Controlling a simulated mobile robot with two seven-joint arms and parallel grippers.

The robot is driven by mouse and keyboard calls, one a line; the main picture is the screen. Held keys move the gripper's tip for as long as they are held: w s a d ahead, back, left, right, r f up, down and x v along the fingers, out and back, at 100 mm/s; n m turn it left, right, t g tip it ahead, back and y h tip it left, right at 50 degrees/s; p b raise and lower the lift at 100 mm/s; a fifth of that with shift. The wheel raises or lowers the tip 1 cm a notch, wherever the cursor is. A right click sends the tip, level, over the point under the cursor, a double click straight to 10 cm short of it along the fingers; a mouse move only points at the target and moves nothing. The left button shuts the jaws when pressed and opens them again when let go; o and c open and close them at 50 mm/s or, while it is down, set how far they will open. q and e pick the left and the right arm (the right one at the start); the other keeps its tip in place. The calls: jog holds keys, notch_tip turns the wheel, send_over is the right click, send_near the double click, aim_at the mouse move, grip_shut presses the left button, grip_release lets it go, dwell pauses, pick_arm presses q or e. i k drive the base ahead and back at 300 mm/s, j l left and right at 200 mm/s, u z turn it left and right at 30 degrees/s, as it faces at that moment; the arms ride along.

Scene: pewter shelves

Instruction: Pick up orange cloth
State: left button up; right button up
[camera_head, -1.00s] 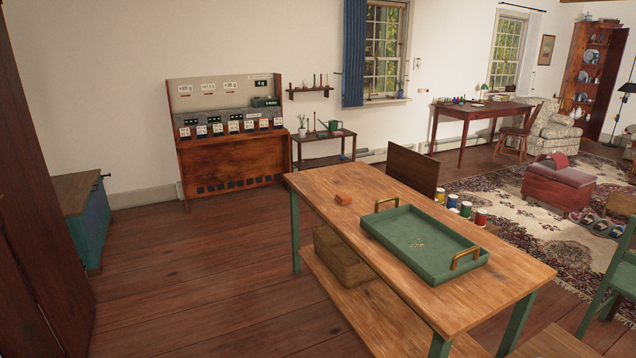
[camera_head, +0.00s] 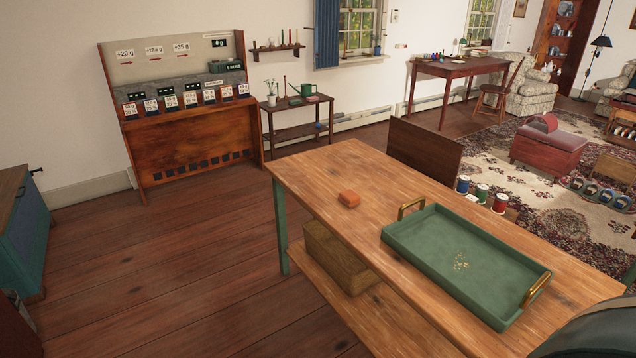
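Neither of my grippers shows in the head view. A dark rounded shape at the lower right corner covers part of the table's near right end.
A green tray (camera_head: 430,268) with brass handles and small yellowish bits in it stands on the table. A woven box (camera_head: 338,258) is on the table's lower shelf. A dark board (camera_head: 425,152) and several paint cans (camera_head: 482,193) are beyond the table. Open wooden floor (camera_head: 190,265) lies to the left.

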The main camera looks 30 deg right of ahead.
aim_at(348, 197)
jog(key=i+z, duration=0.15)
jog(key=i, duration=0.35)
jog(key=i+j+z, duration=0.15)
jog(key=i, duration=0.35)
jog(key=i+j+z, duration=0.15)
jog(key=i, duration=0.35)
jog(key=i+j+z, duration=0.25)
jog(key=i+z, duration=0.25)
jog(key=i+j+z, duration=0.3)
jog(key=z, duration=0.2)
jog(key=i+j+z, duration=0.1)
jog(key=j, duration=0.2)
jog(key=i+j+z, duration=0.15)
jog(key=i+j, duration=0.1)
jog(key=j, duration=0.1)
